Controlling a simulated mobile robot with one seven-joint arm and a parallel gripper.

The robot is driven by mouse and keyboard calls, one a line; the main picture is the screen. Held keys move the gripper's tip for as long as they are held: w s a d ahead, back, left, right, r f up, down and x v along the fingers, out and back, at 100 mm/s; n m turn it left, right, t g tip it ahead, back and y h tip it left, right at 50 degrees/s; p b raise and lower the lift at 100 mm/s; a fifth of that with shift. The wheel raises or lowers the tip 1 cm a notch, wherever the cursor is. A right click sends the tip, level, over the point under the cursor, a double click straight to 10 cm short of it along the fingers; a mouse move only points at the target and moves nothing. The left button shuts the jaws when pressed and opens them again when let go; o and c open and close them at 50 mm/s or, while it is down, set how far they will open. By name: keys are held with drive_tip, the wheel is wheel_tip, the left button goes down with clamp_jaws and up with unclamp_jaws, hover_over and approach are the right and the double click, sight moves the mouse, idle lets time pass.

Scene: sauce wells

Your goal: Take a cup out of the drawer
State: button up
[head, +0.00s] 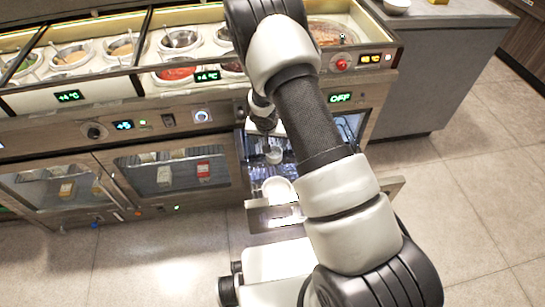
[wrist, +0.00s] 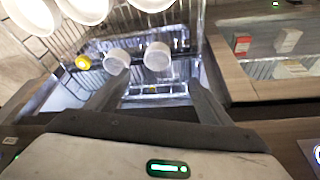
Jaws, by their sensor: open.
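The drawer (head: 272,216) is pulled out low in the counter; my arm partly covers it in the head view. A white cup (head: 278,188) sits near its front, and a smaller white cup (head: 273,156) sits further back. In the wrist view, two white cups (wrist: 117,61) (wrist: 157,56) stand beyond my gripper (wrist: 158,82). More white cups (wrist: 85,9) (wrist: 32,14) show at the top left, cut by the frame. My gripper is open, its fingers apart with nothing seen held between them. Its tips are hidden in the head view.
A counter with sauce wells (head: 70,56) stands above the drawer. Glass-fronted cabinets (head: 170,172) with small packages are at left. A yellow item (wrist: 82,62) lies by the cups in the wrist view. The tiled floor (head: 470,190) at right is clear.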

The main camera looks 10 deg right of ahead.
drive_tip(key=b, duration=0.1)
approach(274, 151)
drive_tip(key=shift+w+d+f+b, duration=0.1)
drive_tip(key=shift+f+b, duration=0.15)
drive_tip(key=shift+f, duration=0.95)
drive_tip(key=shift+w+d+f+b, duration=0.15)
drive_tip(key=shift+f+b, duration=0.1)
drive_tip(key=shift+f, duration=1)
drive_tip(key=shift+s, duration=0.1)
drive_tip(key=shift+c, duration=0.3)
drive_tip(key=c, duration=1.1)
